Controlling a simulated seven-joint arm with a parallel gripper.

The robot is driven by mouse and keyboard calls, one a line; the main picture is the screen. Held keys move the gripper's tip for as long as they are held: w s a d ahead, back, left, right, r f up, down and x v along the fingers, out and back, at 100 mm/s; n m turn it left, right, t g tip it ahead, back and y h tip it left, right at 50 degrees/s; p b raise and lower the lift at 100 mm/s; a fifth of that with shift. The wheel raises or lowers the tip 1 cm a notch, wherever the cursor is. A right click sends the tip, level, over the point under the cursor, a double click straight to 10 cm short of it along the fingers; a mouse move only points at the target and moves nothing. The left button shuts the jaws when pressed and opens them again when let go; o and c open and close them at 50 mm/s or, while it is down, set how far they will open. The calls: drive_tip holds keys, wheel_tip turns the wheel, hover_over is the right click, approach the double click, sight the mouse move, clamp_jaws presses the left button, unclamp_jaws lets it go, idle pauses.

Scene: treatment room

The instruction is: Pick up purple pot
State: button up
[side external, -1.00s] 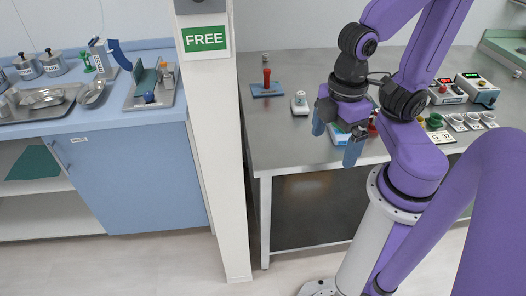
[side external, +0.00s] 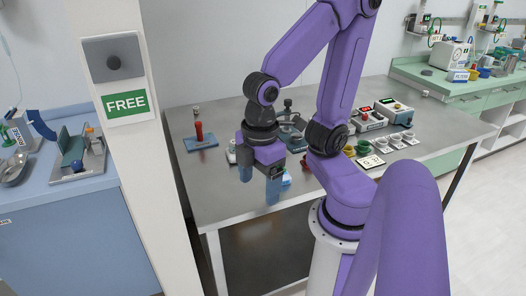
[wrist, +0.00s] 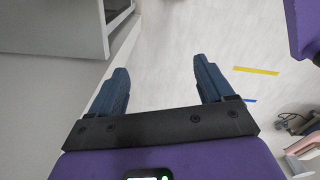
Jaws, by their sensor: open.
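I see no purple pot in either view. My gripper (side external: 259,184) hangs in front of the steel table (side external: 215,203), fingers pointing down, in the side view. In the wrist view my gripper (wrist: 160,68) is open, with two blue fingers wide apart and nothing between them.
A red-handled tool on a blue base (side external: 200,136) stands at the table's left. White cups (side external: 396,142) and boxy devices (side external: 394,112) stand at its right. A white pillar with a FREE sign (side external: 126,103) rises at left. A green counter (side external: 428,80) lies beyond.

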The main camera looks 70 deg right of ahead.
drive_tip(key=w+d+f+m+h, duration=0.1)
drive_tip(key=w+d, duration=0.7)
drive_tip(key=w, duration=0.3)
drive_tip(key=w+d+m+h, duration=0.1)
drive_tip(key=w+d+h, duration=0.1)
drive_tip(key=w+d, duration=0.65)
drive_tip(key=d+f+m+g, duration=0.1)
drive_tip(key=d+f+g, duration=0.1)
drive_tip(key=d, duration=1.1)
drive_tip(key=d+f+g, duration=0.2)
drive_tip(key=d+f, duration=0.1)
drive_tip(key=d, duration=0.9)
drive_tip(key=x, duration=1)
drive_tip(key=shift+w+d+f, duration=0.15)
drive_tip(key=shift+d+f, duration=0.15)
drive_tip(key=shift+d, duration=0.05)
drive_tip(key=shift+w+d+x, duration=0.1)
drive_tip(key=shift+x, duration=0.9)
drive_tip(key=shift+w+d+x, duration=0.15)
drive_tip(key=shift+x, duration=0.85)
drive_tip(key=shift+w+d+x, duration=0.1)
drive_tip(key=shift+x, duration=0.9)
drive_tip(key=shift+c, duration=0.4)
